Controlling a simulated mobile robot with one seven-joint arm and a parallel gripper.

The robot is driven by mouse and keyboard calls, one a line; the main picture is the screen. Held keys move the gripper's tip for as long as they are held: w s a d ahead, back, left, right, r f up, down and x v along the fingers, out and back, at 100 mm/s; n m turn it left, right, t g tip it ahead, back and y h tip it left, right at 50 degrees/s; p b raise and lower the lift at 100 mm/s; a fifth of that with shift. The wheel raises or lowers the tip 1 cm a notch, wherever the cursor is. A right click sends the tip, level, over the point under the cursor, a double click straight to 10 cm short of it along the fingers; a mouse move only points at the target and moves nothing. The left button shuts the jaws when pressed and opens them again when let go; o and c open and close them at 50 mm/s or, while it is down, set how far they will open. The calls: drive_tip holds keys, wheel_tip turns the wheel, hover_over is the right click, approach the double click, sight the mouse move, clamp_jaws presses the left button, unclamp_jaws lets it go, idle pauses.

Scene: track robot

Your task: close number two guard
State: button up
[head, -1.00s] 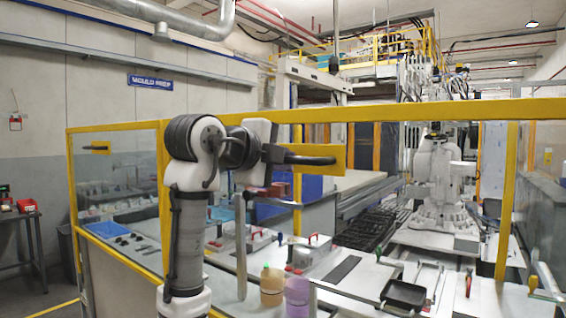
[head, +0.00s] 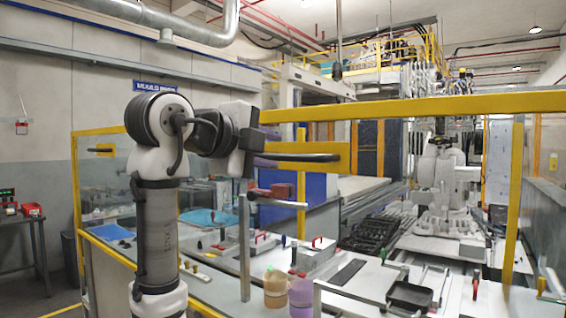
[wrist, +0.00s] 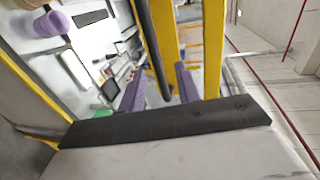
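A guard with a yellow frame (head: 420,106) and clear panes crosses the head view. A yellow plate with a dark bar handle (head: 310,158) sits on it right of my arm; I see no number. My gripper (head: 262,164) is at the left end of this handle, its fingers mostly hidden there. In the wrist view my gripper (wrist: 160,88) has two purple fingers spread apart. The dark bar handle (wrist: 148,45) runs down between them with gaps visible, beside yellow frame parts (wrist: 213,45). I cannot tell whether a finger touches it.
A similar yellow plate with a dark handle (head: 102,150) is on the left guard section. Behind the guard are a bench with an orange bottle (head: 275,290), a purple bottle (head: 301,295), a black tray (head: 410,296) and a white robot arm (head: 440,175). A small table (head: 25,240) stands far left.

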drive_tip(key=b+v, duration=0.1)
drive_tip(key=v, duration=0.7)
drive_tip(key=shift+b, duration=0.3)
drive_tip(key=shift+w, duration=0.1)
